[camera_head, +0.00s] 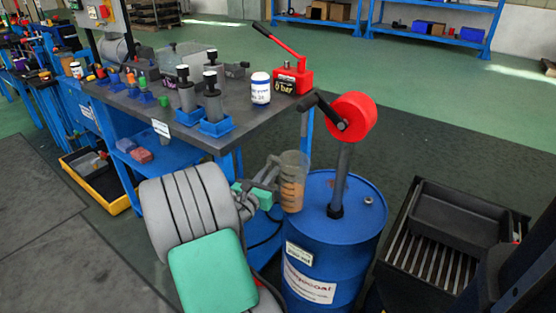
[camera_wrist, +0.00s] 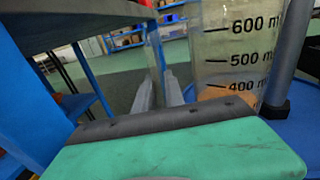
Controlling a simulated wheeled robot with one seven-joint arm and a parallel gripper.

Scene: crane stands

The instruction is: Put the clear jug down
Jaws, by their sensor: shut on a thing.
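The clear jug (camera_head: 293,178) is upright with orange-brown contents in its lower part. My gripper (camera_head: 272,178) is shut on it at its left side, where the handle is. In the wrist view the jug (camera_wrist: 228,45) stands to the right of my gripper's fingers (camera_wrist: 160,92), with black marks such as 600, 500 and 400 on its wall. The jug's base is at the left rim of the blue drum's top (camera_head: 318,192). I cannot tell whether it touches the drum.
A pump with a red wheel (camera_head: 353,118) rises from the drum beside the jug. The workbench (camera_head: 140,100) behind holds a white bottle (camera_head: 260,88), a red jack-like device (camera_head: 292,78) and grey cylinders in blue trays. A slatted stand with a black tray (camera_head: 455,218) is at right.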

